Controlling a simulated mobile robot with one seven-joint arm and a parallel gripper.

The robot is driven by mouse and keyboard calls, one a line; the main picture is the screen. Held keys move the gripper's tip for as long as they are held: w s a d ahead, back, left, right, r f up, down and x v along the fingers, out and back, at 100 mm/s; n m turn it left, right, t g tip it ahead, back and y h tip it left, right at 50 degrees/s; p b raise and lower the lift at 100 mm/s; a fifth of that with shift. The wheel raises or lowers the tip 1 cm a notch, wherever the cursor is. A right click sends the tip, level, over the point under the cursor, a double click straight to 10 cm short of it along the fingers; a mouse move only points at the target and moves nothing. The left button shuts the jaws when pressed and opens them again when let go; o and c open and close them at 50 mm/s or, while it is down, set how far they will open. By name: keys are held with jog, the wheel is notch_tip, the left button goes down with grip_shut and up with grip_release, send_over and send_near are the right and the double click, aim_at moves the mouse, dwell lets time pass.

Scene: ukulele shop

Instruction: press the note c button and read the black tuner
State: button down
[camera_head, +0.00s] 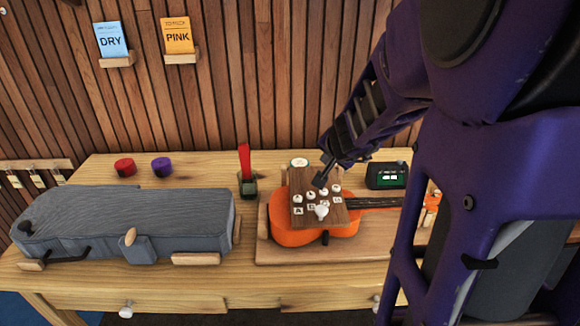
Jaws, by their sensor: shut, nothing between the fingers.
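A wooden board (303,217) lies across the body of an orange ukulele (292,237) and carries several white note buttons (298,203) with small letter labels. The labels are too small to read surely, so I cannot tell which one is note C. A larger white knob (321,211) is at the board's front middle. My gripper (320,181) is shut and empty, pointing down over the back middle of the board; I cannot tell whether it touches a button. The black tuner (387,176) stands behind the ukulele neck with a small green lit screen, its reading too small to make out.
A grey case (110,222) fills the bench's left. A red upright piece on a dark base (245,170) stands left of the ukulele. Red (125,167) and purple (162,167) rolls lie behind the case. DRY (111,39) and PINK (178,35) cards hang on the wall.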

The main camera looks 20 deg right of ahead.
notch_tip(320, 180, down, 7)
jog(key=b, duration=0.5)
jog(key=shift+r+b, duration=0.2)
jog(key=shift+b, duration=0.1)
jog(key=shift+f, duration=0.1)
dwell(1.4)
jog(key=shift+f, duration=0.3)
jog(key=shift+f, duration=0.55)
dwell(0.6)
jog(key=shift+r+p, duration=0.6)
jog(key=shift+r, duration=0.4)
notch_tip(320, 180, up, 5)
jog(key=p, duration=0.4)
jog(key=shift+p, duration=0.35)
